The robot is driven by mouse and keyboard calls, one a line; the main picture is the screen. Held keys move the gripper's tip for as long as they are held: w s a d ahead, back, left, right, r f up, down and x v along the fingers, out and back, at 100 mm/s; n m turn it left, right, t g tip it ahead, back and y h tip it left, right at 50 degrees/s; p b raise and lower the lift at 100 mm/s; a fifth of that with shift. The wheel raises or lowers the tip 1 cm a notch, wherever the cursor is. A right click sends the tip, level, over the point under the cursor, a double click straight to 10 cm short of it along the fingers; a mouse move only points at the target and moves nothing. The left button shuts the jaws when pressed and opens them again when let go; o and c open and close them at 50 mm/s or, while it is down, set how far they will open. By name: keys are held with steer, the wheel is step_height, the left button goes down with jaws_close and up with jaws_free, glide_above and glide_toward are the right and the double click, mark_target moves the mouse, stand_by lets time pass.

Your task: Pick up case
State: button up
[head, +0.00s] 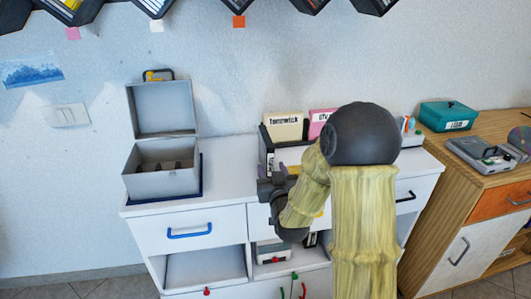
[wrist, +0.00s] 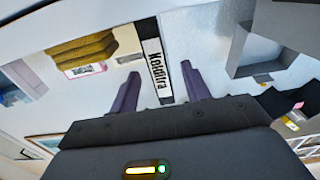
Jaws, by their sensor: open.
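In the wrist view, a narrow dark case (wrist: 168,88) with a white spine label reading roughly "Kolditra" lies between my open fingers. My gripper (wrist: 160,88) is open, with one purple-grey finger on each side of the case and a visible gap to each. I cannot tell how far the fingertips reach along it. In the head view, my gripper (head: 268,190) is at the front of the white cabinet (head: 225,190), largely hidden by my arm. I cannot pick out the labelled case in the head view.
An open grey metal box (head: 163,182) stands on the cabinet's left. A teal box (head: 447,116) and a grey device (head: 480,152) sit on the wooden cabinet at right.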

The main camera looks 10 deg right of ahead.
mark_target(271, 165)
steer(key=shift+w+p, duration=1.2)
steer(key=shift+w, duration=1.35)
jaws_close()
